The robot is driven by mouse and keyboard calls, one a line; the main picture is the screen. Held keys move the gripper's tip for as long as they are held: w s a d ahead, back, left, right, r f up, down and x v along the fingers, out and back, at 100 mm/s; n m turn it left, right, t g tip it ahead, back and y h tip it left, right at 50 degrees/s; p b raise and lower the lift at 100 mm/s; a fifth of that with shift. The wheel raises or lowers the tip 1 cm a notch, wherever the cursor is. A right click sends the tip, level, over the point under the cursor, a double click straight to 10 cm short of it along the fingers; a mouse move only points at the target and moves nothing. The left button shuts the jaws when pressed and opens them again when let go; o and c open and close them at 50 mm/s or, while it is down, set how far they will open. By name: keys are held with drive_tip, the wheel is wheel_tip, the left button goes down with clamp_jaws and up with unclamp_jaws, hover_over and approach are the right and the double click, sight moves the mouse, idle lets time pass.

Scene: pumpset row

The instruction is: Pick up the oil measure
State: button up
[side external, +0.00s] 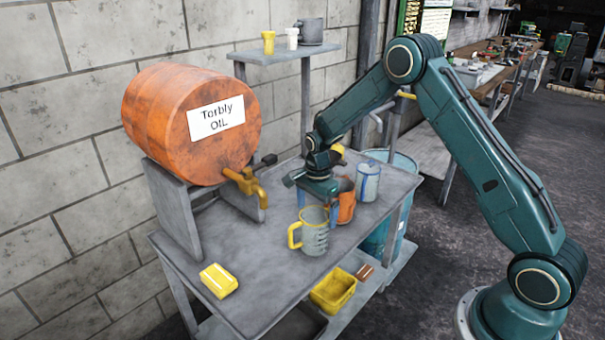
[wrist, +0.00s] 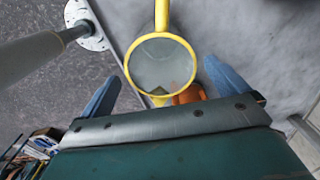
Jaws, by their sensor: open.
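The oil measure, a grey ribbed jug (side external: 315,238) with a yellow handle, stands upright on the grey metal bench (side external: 262,290). In the wrist view I look down into its yellow-rimmed mouth (wrist: 160,66), with the handle pointing up the picture. My gripper (side external: 318,207) points down just behind the measure, its blue fingers open and empty. In the wrist view the fingers (wrist: 165,86) are spread to either side of the measure's near edge. I cannot tell whether the fingertips reach below its rim.
An orange can (side external: 346,203) stands close behind the measure, partly hidden, with a blue-white can (side external: 368,182) beyond. An orange oil drum (side external: 190,125) with a yellow tap (side external: 246,183) is left. A yellow block (side external: 218,280) lies front left. The bench front is mostly clear.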

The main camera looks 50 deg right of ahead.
drive_tip(key=shift+f, duration=1.15)
drive_tip(key=shift+f, duration=0.1)
drive_tip(key=shift+f, duration=2.5)
drive_tip(key=c, duration=1.1)
drive_tip(key=shift+w+r, duration=0.1)
drive_tip(key=shift+r, duration=0.05)
wheel_tip(320, 180, up, 20)
drive_tip(key=shift+f, duration=0.1)
